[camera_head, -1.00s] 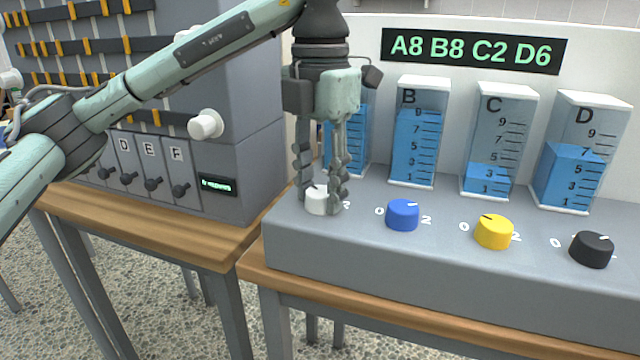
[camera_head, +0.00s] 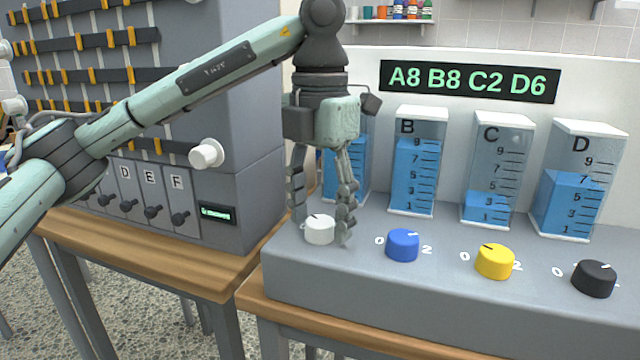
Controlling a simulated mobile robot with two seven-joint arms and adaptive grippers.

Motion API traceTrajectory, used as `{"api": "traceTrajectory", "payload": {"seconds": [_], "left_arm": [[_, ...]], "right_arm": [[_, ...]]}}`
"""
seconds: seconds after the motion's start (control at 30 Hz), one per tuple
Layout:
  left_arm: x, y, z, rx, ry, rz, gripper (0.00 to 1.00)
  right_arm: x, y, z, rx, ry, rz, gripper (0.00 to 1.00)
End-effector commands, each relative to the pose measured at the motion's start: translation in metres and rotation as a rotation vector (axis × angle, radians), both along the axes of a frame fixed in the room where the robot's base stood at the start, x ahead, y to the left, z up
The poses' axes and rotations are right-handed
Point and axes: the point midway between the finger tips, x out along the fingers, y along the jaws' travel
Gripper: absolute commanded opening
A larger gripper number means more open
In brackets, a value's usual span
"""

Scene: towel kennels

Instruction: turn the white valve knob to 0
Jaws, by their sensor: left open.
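The white valve knob (camera_head: 320,230) sits at the left end of a grey console (camera_head: 350,275). A dark mark on its top points toward the upper left. My left gripper (camera_head: 322,232) comes down from above with its fingers apart, one on each side of the knob. I cannot tell whether the fingertips touch it. The knob's printed numbers are hidden by the fingers. Behind the gripper stands a partly hidden tank with blue liquid (camera_head: 345,172). My right gripper is not in view.
Blue (camera_head: 403,245), yellow (camera_head: 495,261) and black (camera_head: 594,278) knobs stand to the right, each below tanks B, C and D. A display (camera_head: 470,81) reads A8 B8 C2 D6. A grey cabinet (camera_head: 240,130) with a white knob (camera_head: 206,154) stands to the left.

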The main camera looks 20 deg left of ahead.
Motion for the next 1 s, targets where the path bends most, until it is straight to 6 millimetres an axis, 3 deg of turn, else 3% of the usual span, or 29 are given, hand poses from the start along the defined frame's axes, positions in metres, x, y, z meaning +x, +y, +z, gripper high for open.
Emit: {"api": "traceTrajectory", "payload": {"seconds": [0.5,0.7,1.0], "left_arm": [[0.0,0.0,0.098,-0.001,-0.006,0.002,0.56],[0.0,0.0,0.114,0.0,-0.002,0.0,0.56],[0.0,0.0,0.115,-0.001,-0.002,0.0,0.56]], "right_arm": [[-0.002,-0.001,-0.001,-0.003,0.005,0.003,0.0],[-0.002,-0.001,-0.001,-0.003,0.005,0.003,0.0],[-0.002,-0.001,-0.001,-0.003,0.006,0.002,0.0]]}}
